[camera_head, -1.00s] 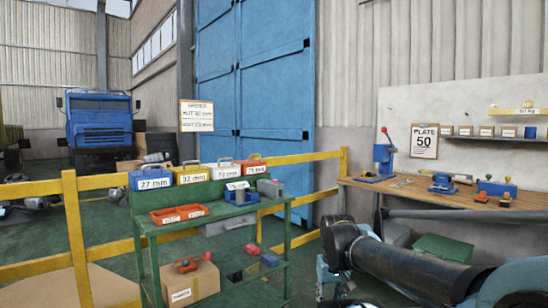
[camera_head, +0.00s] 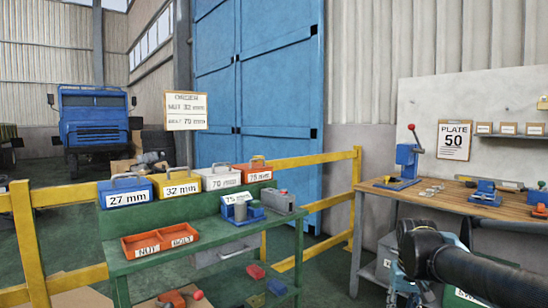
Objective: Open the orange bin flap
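The orange bin (camera_head: 256,171) stands at the right end of a row of bins along the back of the green cart (camera_head: 123,263). It has a handle on top and a white label on its front, too small to read surely. Its front looks closed, and I cannot make out a separate flap edge. Only thick dark links of my arm show at the lower right, well to the right of the cart. My gripper is not visible.
Blue (camera_head: 125,190), yellow (camera_head: 180,184) and white (camera_head: 217,178) bins stand left of the orange one. An orange NUT/BOLT tray (camera_head: 160,243) and grey-blue fixtures sit in front. A yellow railing (camera_head: 328,152) runs behind the cart. A wooden workbench (camera_head: 420,199) stands at right.

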